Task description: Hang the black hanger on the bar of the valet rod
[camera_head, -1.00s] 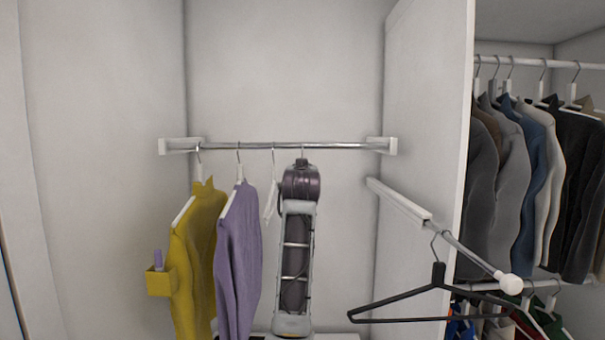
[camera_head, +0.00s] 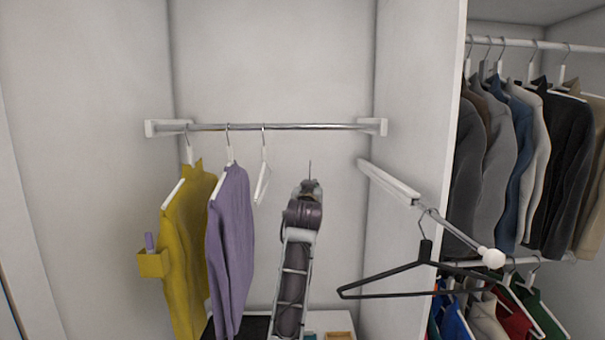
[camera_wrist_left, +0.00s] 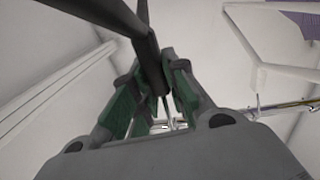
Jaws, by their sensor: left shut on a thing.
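My left gripper (camera_head: 308,186) stands upright below the closet rail, right of an empty white hanger. In the left wrist view, its green-padded fingers (camera_wrist_left: 168,88) are shut on the neck of a dark hanger (camera_wrist_left: 148,50), with dark bars running up and left. Its thin hook (camera_head: 310,168) points up, apart from the rail; the rest is hidden behind my arm in the head view. The valet rod (camera_head: 458,232) juts from the partition at right, with a white end knob. A black hanger (camera_head: 385,277) hangs by its hook on it. My right gripper is not in view.
The closet rail (camera_head: 290,127) holds a yellow garment (camera_head: 186,250), a purple sweater (camera_head: 231,250) and the empty white hanger (camera_head: 262,183). A white partition (camera_head: 415,110) separates the right section, where several garments (camera_head: 520,160) hang. Space between my arm and the valet rod looks open.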

